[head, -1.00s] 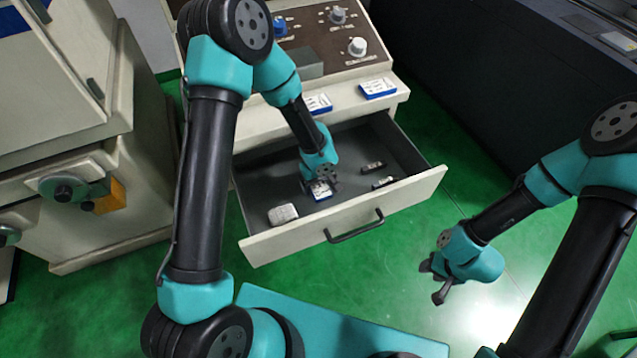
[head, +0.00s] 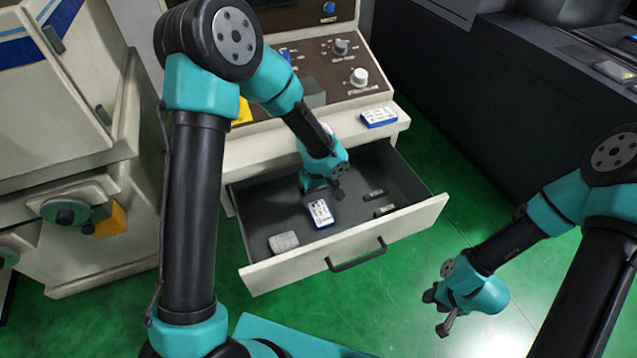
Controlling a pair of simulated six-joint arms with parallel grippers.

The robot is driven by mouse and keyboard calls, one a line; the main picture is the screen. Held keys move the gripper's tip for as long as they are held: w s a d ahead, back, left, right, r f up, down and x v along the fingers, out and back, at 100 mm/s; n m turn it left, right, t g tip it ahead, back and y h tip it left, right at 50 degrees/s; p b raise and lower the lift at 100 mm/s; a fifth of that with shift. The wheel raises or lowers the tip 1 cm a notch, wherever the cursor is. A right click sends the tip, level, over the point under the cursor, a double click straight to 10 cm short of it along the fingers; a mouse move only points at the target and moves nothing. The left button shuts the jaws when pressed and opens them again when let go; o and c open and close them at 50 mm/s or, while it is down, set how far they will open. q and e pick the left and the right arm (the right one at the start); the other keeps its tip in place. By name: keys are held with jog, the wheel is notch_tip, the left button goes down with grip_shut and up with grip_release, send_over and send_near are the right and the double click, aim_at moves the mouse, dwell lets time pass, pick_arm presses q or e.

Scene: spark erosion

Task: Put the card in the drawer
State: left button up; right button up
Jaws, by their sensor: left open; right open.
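The drawer (head: 345,247) is pulled out of the cream machine. A white card with a blue edge (head: 320,212) lies flat on the drawer floor near its middle. A similar white and blue card (head: 379,117) lies on the ledge above the drawer, at the right. My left gripper (head: 336,192) is open and empty, over the drawer just behind and to the right of the card in it, apart from that card. My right gripper (head: 440,312) is open and empty over the green floor, right of the drawer.
A pale block (head: 284,241) lies in the drawer's front left corner. Two small dark pieces (head: 384,211) lie at its right side. A control panel with knobs (head: 359,77) stands behind the ledge. A cream cabinet (head: 75,215) stands at left, a dark machine (head: 480,100) at right.

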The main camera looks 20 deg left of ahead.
pick_arm(q)
jog(key=shift+w+a+r, duration=0.1)
jog(key=shift+r, duration=1.05)
jog(key=shift+w+a+r, duration=0.1)
jog(key=shift+r, duration=1)
